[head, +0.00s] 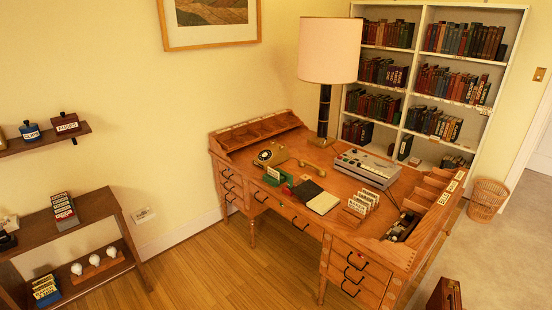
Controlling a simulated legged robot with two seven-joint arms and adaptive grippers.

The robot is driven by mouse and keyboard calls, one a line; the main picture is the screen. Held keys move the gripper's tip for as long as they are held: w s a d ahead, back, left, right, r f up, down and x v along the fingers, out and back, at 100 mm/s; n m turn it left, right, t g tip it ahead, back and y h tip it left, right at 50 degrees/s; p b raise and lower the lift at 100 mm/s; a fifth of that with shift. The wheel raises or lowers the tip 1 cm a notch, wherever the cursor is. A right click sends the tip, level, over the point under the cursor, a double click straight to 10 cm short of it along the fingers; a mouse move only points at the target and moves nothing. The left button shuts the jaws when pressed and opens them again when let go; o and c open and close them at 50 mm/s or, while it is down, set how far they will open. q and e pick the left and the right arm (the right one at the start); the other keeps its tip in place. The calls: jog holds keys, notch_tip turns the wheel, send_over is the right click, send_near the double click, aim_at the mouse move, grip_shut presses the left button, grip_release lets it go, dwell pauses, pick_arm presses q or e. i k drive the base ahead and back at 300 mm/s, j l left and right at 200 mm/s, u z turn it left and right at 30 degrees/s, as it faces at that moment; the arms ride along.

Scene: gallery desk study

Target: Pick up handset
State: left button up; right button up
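A mustard-yellow telephone (270,154) with a dark rotary dial sits at the back left of the wooden desk (290,205). Its handset (312,167) appears as a yellow curved piece lying on the desktop to the right of the telephone, apart from the telephone body. A cord between them is too small to make out. Neither of my grippers is in the head view, and nothing touches the handset.
A tall lamp (326,60) stands behind the handset. A grey device (367,168), an open book (323,202), a green item (279,176) and card racks crowd the desktop. Wooden floor (215,265) is clear before the desk. A low shelf (75,222) stands left.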

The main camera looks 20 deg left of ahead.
aim_at(302, 163)
jog(key=i+j+z, duration=0.15)
jog(key=z, duration=0.35)
jog(key=j+z, duration=0.5)
jog(key=i+j+z, duration=0.1)
jog(key=j+z, duration=0.15)
jog(key=z, duration=0.2)
